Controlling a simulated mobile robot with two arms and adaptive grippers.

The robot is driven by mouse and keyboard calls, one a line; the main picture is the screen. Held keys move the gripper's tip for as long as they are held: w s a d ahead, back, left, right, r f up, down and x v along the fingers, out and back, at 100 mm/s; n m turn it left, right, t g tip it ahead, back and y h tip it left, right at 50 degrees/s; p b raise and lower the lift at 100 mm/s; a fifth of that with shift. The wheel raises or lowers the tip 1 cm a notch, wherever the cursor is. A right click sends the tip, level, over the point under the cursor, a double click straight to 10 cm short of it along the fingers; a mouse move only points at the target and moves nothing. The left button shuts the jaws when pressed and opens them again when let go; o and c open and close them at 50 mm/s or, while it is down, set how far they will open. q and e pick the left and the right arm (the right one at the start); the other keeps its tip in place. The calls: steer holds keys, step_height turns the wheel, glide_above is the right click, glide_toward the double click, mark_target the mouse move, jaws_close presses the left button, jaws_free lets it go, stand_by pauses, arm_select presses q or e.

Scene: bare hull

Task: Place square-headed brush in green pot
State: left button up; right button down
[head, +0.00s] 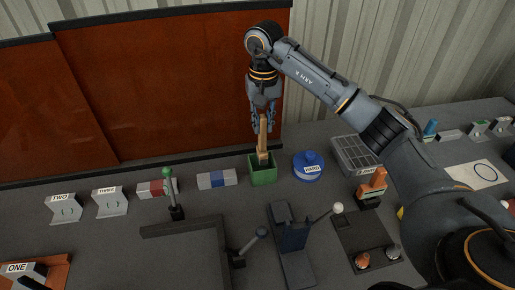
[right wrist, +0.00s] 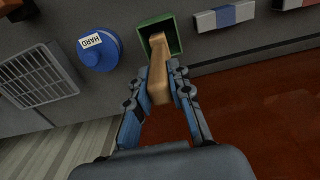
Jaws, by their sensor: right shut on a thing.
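The green pot (head: 264,176) stands on the grey bench near its back edge, and it shows at the top of the right wrist view (right wrist: 172,27). My right gripper (head: 263,122) is above the pot, pointing down, shut on the wooden handle of the brush (head: 262,140). In the right wrist view, the brush (right wrist: 160,68) runs from between my right fingers (right wrist: 165,85) to the pot opening. Its lower end is at or inside the opening. The brush head is hidden, so I cannot tell its shape. My left gripper is not in view.
A blue round container labelled HARD (head: 308,167) stands just right of the pot, with a grey grille box (head: 354,152) beyond it. A white-and-blue block (head: 216,178) lies left. A green-knobbed lever (head: 172,190) and a white-knobbed lever (head: 328,212) stand nearby. A brown panel (head: 190,85) rises behind.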

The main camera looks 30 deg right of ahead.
mark_target(262, 142)
step_height(262, 142, down, 3)
steer(key=shift+s+p, duration=0.15)
steer(key=shift+p, duration=0.3)
step_height(262, 142, down, 4)
steer(key=shift+r+p, duration=0.1)
steer(key=shift+p, duration=0.45)
steer(key=shift+w+f, duration=0.2)
steer(key=shift+f, duration=0.05)
steer(key=c, duration=1.2)
jaws_free()
steer(key=shift+r, duration=0.1)
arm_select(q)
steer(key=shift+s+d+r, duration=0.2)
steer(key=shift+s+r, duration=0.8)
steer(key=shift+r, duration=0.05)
